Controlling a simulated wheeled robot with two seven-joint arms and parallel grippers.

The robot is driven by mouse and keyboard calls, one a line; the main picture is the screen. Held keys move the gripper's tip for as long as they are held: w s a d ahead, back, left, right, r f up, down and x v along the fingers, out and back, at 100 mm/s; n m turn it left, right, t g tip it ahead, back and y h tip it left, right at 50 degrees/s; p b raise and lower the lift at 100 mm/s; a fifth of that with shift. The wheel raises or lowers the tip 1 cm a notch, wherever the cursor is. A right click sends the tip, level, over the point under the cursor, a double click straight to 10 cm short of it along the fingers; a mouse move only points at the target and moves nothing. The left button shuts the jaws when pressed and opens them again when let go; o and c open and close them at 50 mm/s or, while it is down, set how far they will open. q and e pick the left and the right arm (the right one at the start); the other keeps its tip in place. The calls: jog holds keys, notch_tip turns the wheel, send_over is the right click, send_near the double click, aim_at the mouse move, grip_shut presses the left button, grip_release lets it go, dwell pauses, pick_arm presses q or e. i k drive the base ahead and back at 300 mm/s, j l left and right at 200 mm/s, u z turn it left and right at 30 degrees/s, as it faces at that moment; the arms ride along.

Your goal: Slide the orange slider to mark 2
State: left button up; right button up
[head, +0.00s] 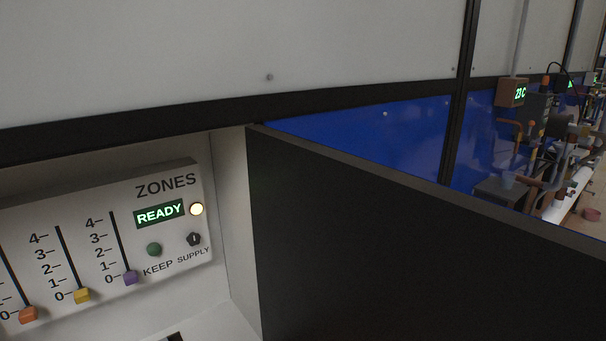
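The orange slider (28,315) is at the lower left of the white ZONES panel (185,267), in the leftmost slot in view. It sits near the bottom of its slot, level with the lowest mark. The scale beside it is partly cut off by the left picture edge. Neither of my grippers shows in the head view.
A yellow slider (82,296) and a purple slider (130,278) sit at their 0 marks. The panel has a READY display (159,214), a lit lamp (196,209), a green button (154,249) and a black supply knob (194,239). A dark partition (400,260) stands right of the panel.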

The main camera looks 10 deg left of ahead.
aim_at(29, 313)
jog(key=u, duration=1.45)
